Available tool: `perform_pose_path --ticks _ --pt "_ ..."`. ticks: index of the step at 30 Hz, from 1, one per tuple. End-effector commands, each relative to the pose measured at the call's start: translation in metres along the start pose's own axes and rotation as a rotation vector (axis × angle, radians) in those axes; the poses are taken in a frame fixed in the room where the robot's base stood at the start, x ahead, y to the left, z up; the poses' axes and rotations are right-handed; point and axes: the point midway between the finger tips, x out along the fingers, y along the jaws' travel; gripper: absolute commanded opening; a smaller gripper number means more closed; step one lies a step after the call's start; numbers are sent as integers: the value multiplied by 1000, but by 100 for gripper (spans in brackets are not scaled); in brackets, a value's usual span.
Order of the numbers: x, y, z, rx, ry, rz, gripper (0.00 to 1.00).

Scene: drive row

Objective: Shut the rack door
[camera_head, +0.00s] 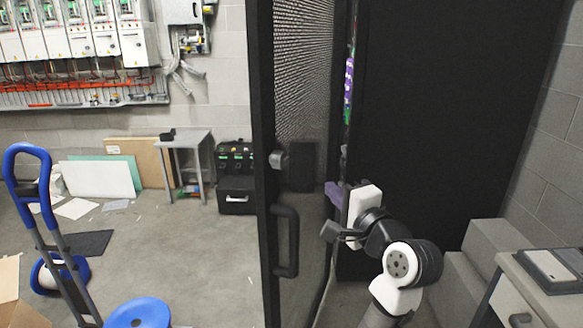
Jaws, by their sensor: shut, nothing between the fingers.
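The rack door (303,80) is a tall black-framed panel with a mesh upper part, seen at a steep angle. It stands open, swung out from the rack. A black bar handle (291,242) and a dark latch block (301,167) are on it. The black rack (440,110) stands to the right, and a narrow strip of coloured cables (349,85) shows between door and rack. My gripper (328,232) is shut and empty, right of the handle, its fingers pointing left toward the door. I cannot tell whether it touches the door.
A grey stepped block (470,262) and a cabinet (530,290) with a dark device on top stand at the right. A blue hand truck (40,200) and a blue round object (138,313) are at the left. Open floor (200,255) lies left of the door.

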Motion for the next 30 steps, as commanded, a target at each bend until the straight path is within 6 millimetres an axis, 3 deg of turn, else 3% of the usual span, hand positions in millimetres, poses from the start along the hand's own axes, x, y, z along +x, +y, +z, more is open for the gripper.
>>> perform_pose_path --ticks 5,19,24,30 --pt "8 2 -3 23 -5 13 0" --pt "103 2 0 18 -6 14 0" --pt "118 2 18 17 -5 13 0" --pt "125 4 26 16 -3 11 0"
